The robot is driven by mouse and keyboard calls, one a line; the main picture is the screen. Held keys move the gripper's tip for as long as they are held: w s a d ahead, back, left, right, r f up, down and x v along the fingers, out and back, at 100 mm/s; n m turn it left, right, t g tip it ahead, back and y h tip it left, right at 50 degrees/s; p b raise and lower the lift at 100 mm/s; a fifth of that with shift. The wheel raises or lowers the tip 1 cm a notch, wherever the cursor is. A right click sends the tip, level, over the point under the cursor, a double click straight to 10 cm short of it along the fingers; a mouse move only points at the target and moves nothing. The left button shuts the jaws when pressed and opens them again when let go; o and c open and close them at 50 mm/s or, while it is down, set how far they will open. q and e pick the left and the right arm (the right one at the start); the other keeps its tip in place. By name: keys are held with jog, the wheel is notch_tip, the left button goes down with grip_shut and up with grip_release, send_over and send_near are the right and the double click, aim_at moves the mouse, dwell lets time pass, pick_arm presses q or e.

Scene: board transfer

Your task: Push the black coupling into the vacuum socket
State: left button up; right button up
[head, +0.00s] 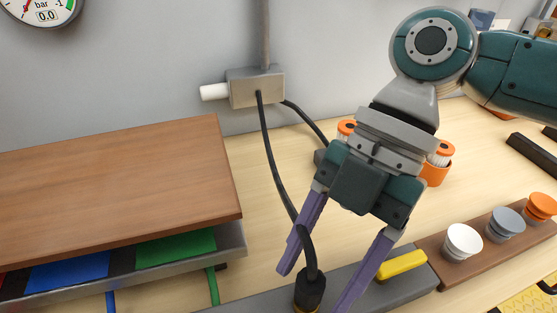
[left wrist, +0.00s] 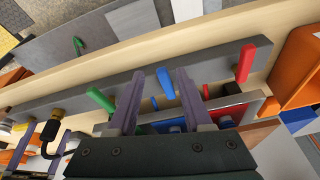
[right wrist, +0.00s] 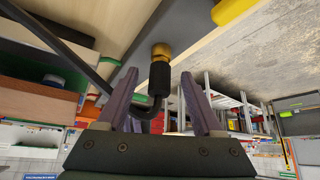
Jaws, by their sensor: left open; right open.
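The black coupling (head: 310,289) stands at the bottom of the head view with a black hose curving up from it. In the right wrist view the coupling (right wrist: 159,84) meets a brass socket (right wrist: 161,52) on the grey bar; I cannot tell how deeply it is seated. My right gripper (head: 315,290) is open, its purple fingers either side of the coupling with gaps. My left gripper (left wrist: 158,74) is open and shows only in its own wrist view. A blue handle (left wrist: 165,82) appears between its fingertips; contact cannot be told.
The grey bar (head: 365,286) carries a yellow handle (head: 402,265) close to my right gripper. Green (left wrist: 100,99) and red (left wrist: 246,62) handles flank my left gripper. A wooden board (head: 120,185) lies at left. The gauge (head: 42,8) reads 0.0. Suction cups (head: 463,242) stand at right.

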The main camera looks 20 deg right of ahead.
pick_arm(q)
jog(key=shift+d+f+b, duration=0.1)
jog(key=shift+f+b, duration=0.2)
pick_arm(e)
jog(key=v, duration=1)
